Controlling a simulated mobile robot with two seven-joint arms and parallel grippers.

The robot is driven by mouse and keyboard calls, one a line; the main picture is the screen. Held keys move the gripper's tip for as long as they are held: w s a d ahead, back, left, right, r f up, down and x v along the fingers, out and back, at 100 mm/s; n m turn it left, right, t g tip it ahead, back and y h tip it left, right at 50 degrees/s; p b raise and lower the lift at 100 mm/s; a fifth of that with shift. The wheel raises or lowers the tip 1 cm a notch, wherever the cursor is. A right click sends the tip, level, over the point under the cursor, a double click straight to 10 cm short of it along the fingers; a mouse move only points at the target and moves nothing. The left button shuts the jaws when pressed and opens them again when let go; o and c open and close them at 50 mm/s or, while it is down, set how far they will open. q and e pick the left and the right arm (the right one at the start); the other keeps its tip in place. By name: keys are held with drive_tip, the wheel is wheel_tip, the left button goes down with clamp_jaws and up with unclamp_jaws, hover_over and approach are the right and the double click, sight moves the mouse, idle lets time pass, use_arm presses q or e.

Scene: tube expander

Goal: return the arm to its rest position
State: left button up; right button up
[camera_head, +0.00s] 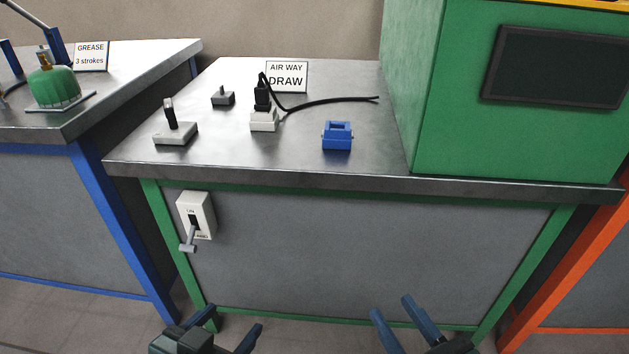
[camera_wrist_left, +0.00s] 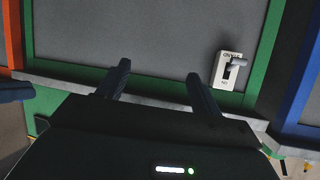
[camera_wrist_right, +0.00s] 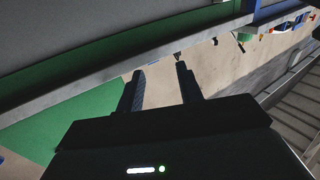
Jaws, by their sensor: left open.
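My left gripper (camera_head: 232,326) is at the bottom edge of the head view, in front of the green-framed bench. Its two fingers are apart and nothing is between them; they also show apart in the left wrist view (camera_wrist_left: 158,72). My right gripper (camera_head: 392,309) is at the bottom right of centre in the head view. Its fingers are apart and empty, also in the right wrist view (camera_wrist_right: 160,72). Both grippers are low, below the benchtop level in the picture, and touch nothing that I can see.
The steel bench (camera_head: 220,165) has a switch box (camera_head: 196,214) with a lever on its front. On top stand a blue block (camera_head: 338,135), a black plug with cable on a white base (camera_head: 263,122), small fixtures and a sign (camera_head: 287,76). A green machine (camera_head: 540,130) stands right.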

use_arm(q)
drive_tip(key=s+d+r+m+t+h+b, duration=0.2)
drive_tip(key=d+r+t+h+b, duration=0.1)
drive_tip(key=d+t+h+b, duration=0.25)
drive_tip(key=a+r+n+g+y+p, duration=0.1)
drive_tip(key=a+r+g+y+p, duration=0.2)
drive_tip(key=p, duration=1.6)
drive_tip(key=s+a+r+n+g+y+p, duration=0.1)
drive_tip(key=r+p, duration=0.7)
drive_tip(key=p, duration=1)
drive_tip(key=a+n+g+y, duration=0.1)
drive_tip(key=a+g+y, duration=0.1)
drive_tip(key=g, duration=0.1)
drive_tip(key=shift+s+r+p, duration=0.2)
drive_tip(key=shift+s+p, duration=0.05)
drive_tip(key=shift+p, duration=0.15)
use_arm(e)
drive_tip(key=s+d+r+m+g+h, duration=0.1)
drive_tip(key=s+d+r+g+h, duration=0.1)
drive_tip(key=r+g, duration=0.4)
wheel_tip(320, 180, up, 3)
drive_tip(key=shift+d+f+m+h, duration=0.1)
drive_tip(key=shift+d+m+h, duration=0.3)
drive_tip(key=shift+d+h, duration=0.35)
